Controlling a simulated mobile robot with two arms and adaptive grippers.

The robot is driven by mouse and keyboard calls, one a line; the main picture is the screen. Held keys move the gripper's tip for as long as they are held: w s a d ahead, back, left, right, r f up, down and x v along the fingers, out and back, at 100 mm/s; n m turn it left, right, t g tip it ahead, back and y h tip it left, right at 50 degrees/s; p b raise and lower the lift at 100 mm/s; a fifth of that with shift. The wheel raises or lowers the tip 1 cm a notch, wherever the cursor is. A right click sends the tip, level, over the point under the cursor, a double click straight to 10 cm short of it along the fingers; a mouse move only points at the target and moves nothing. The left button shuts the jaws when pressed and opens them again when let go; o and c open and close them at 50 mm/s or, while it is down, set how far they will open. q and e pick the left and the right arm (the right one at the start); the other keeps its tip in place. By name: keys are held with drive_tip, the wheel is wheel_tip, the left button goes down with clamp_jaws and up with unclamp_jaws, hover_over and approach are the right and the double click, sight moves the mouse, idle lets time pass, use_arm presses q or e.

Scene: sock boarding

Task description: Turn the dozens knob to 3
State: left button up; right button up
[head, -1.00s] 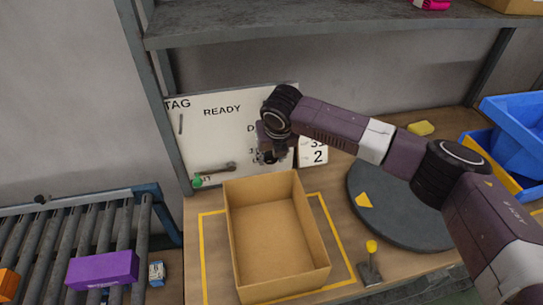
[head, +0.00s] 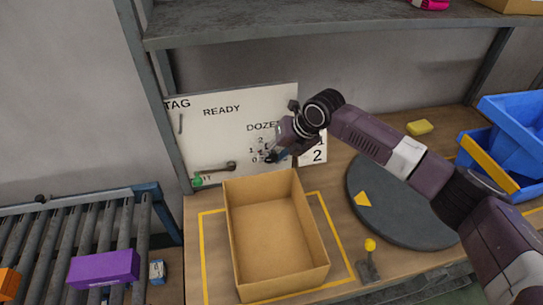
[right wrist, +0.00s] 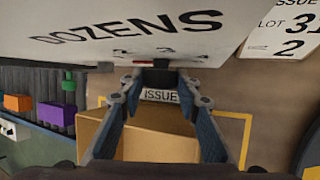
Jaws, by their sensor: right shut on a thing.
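The white board (head: 205,140) with the DOZENS dial stands upright at the back of the bench. My right gripper (head: 270,156) is at the dial, with the printed 2, 1 and 0 visible to its left. In the right wrist view, the fingers (right wrist: 162,80) are closed around the dark dozens knob (right wrist: 160,64), under the word DOZENS. The knob's pointer is hidden, so I cannot tell which number it faces. A white card (head: 317,155) right of the dial is partly covered by my gripper in the head view. My left gripper is not in view.
An open cardboard box (head: 272,235) stands in front of the board. A dark turntable (head: 395,222) is to the right, with blue bins (head: 510,125) beyond. A roller conveyor (head: 75,240) with a purple box (head: 103,269) is at the left. A shelf (head: 330,22) hangs above.

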drive_tip(key=shift+d+f+y+b, duration=0.15)
drive_tip(key=shift+f+y+b, duration=0.1)
drive_tip(key=shift+y+b, duration=0.75)
drive_tip(key=shift+r+m+b, duration=0.15)
drive_tip(key=shift+m+b, duration=0.15)
drive_tip(key=shift+b, duration=0.45)
drive_tip(key=o, duration=1.2)
drive_tip(key=shift+c, duration=0.2)
drive_tip(key=shift+r, duration=0.1)
drive_tip(key=v, duration=1.2)
drive_tip(key=shift+w+d, duration=0.25)
drive_tip(key=shift+d, duration=0.05)
